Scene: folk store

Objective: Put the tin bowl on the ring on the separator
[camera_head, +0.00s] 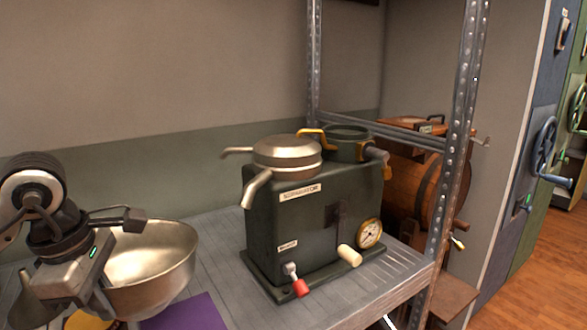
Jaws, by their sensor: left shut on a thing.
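The tin bowl (163,262) is a round silvery bowl at the lower left, open side up and slightly tilted. My left gripper (108,262) is shut on the bowl's left side; the exact grip is partly hidden by the gripper itself. The separator (300,232) is a dark green box on the metal shelf, right of the bowl and apart from it. A dark ring (348,136) with yellowish brackets sits on its top at the back right. My right gripper is not in view.
A silvery spouted vessel (286,156) sits on the separator's top left. The separator's front has a red-tipped lever (299,285), a pale knob and a gauge. A metal shelf post (460,140) stands at the right. Purple and yellow items lie below the bowl.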

